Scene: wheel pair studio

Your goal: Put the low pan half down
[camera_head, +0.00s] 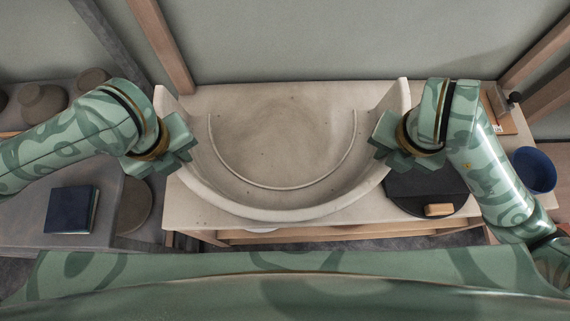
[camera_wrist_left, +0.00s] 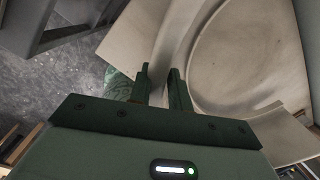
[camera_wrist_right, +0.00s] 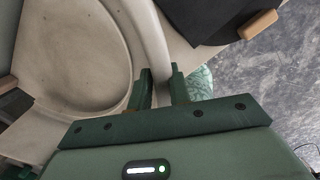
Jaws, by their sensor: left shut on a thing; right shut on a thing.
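The low pan half (camera_head: 285,201) is a wide, pale beige half-round shell with a curved wall and a ridge on its floor. It lies level over the pale worktable (camera_head: 345,214) in the middle of the head view. My left gripper (camera_head: 181,148) is shut on its left wall, which runs between the fingers (camera_wrist_left: 160,86) in the left wrist view. My right gripper (camera_head: 391,148) is shut on its right wall, which passes between the fingers (camera_wrist_right: 160,88) in the right wrist view. I cannot tell whether its underside touches the table.
A dark round board (camera_head: 408,190) with a small tan block (camera_head: 439,210) lies right of the pan half. A blue bucket (camera_head: 533,172) stands further right. A dark blue book (camera_head: 71,210) lies on the grey surface at left, with clay pots (camera_head: 43,102) behind it.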

